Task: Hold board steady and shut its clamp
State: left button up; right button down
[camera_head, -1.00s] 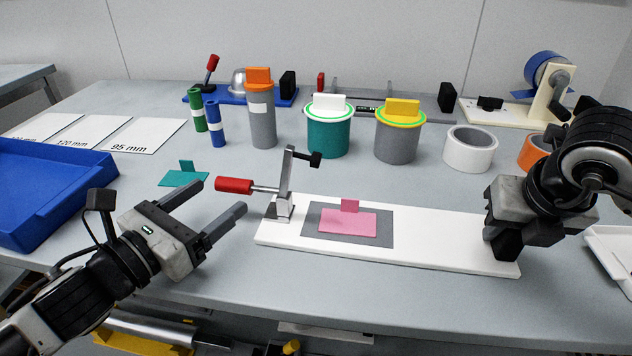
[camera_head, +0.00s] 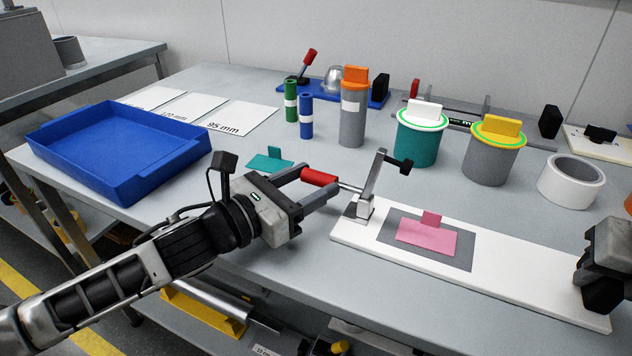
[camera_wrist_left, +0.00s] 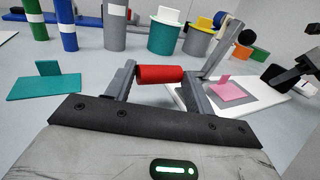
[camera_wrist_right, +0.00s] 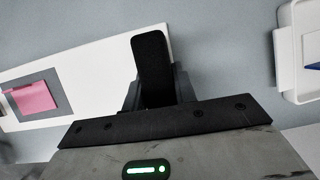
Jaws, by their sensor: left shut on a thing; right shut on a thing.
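The white board (camera_head: 510,285) lies flat on the table. A grey pad (camera_head: 460,256) on it bears a pink piece (camera_head: 425,235) with an upright tab. The toggle clamp (camera_head: 372,187) stands at the board's left end, its arm raised and its black tip (camera_head: 405,166) clear of the pink piece. My left gripper (camera_head: 318,188) is shut on the clamp's red handle (camera_head: 319,177); the handle also shows between the fingers in the left wrist view (camera_wrist_left: 160,74).
A blue tray (camera_head: 60,160) and white cards (camera_head: 240,118) lie at the left. A teal piece (camera_head: 268,162) lies behind my left gripper. Several canisters, including a teal one (camera_head: 418,145), and a white roll (camera_head: 572,182) stand behind the board.

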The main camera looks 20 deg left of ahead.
pick_arm(q)
jog(key=shift+d+r+m+g+y, duration=0.1)
jog(key=shift+d+r+m+g, duration=0.1)
jog(key=shift+r+m, duration=0.45)
jog(key=shift+d+r+m+g+y, duration=0.1)
jog(key=shift+d+r+m+g, duration=0.1)
jog(key=shift+r+m, duration=0.45)
jog(key=shift+d+r+m+g+y, duration=0.1)
jog(key=shift+r+m+g, duration=0.1)
jog(key=shift+r+m, duration=0.4)
pick_arm(e)
jog(key=shift+a+f, duration=0.1)
jog(key=shift+f, duration=0.05)
pick_arm(q)
jog(key=d+r+m+g+y, duration=0.1)
jog(key=d+r+m+y, duration=0.3)
jog(key=m, duration=0.4)
jog(key=shift+s+d+r+m+g+y, duration=0.15)
jog(key=shift+s+d+m+g+y, duration=0.35)
jog(key=shift+d, duration=0.9)
pick_arm(e)
jog(key=shift+s, duration=0.1)
pick_arm(q)
jog(key=shift+w, duration=0.25)
jog(key=o, duration=1.4)
jog(key=shift+c, duration=0.2)
